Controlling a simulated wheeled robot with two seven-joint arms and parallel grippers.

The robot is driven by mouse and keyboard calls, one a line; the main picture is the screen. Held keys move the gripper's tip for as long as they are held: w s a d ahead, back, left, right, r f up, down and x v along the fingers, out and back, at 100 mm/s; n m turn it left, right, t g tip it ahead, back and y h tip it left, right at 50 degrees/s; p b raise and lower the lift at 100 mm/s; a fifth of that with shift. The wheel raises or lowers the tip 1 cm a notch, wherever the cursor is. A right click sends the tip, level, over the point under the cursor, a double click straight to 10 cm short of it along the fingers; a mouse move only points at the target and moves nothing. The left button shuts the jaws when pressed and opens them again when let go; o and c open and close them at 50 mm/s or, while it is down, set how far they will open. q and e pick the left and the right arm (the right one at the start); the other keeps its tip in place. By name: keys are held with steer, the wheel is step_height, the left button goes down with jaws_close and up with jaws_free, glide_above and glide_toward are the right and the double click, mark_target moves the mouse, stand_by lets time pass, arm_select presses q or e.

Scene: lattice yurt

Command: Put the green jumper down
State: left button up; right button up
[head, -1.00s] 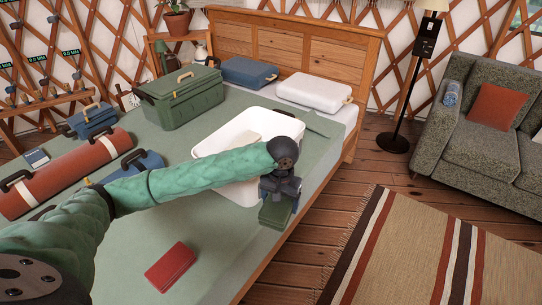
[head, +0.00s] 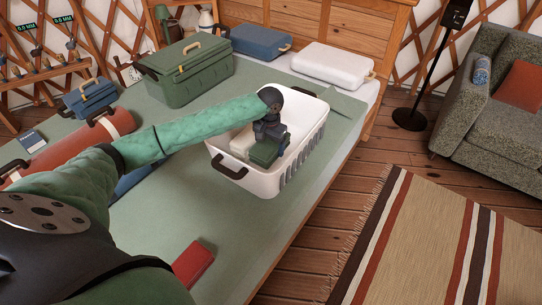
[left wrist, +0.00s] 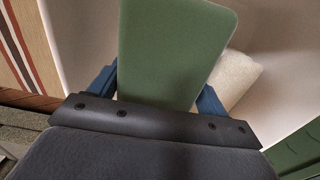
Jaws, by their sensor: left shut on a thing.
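The green jumper (head: 265,152) is a flat, folded, dark green block. My left gripper (head: 267,138) is shut on it and holds it within the outline of the white basket (head: 258,182). In the left wrist view the jumper (left wrist: 176,50) sticks out between the blue fingers, with pale basket wall around it. A cream folded thing (left wrist: 236,76) lies in the basket beside it. I cannot tell whether the jumper touches the basket floor or the cream thing. My right gripper is not in view.
The basket stands on the green-covered bed (head: 222,222). A green case (head: 190,72), blue cases (head: 92,98) and a red roll (head: 75,140) lie to the left and back. A red book (head: 192,264) lies near the front. The bed's right edge is close to the basket.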

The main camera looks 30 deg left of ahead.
mark_target(268, 172)
arm_select(q)
steer(key=shift+w+a+f, duration=0.15)
steer(key=shift+a+f, duration=0.2)
steer(key=shift+f, duration=0.25)
steer(key=shift+w+a+f, duration=0.15)
steer(key=shift+a+f, duration=0.2)
steer(key=shift+f, duration=0.2)
step_height(268, 172, down, 10)
steer(key=shift+r+p, duration=0.1)
steer(key=shift+p, duration=0.35)
steer(key=shift+s+d, duration=0.1)
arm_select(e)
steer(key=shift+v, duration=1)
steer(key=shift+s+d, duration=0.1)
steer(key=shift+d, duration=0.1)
arm_select(q)
steer(key=o, duration=1.1)
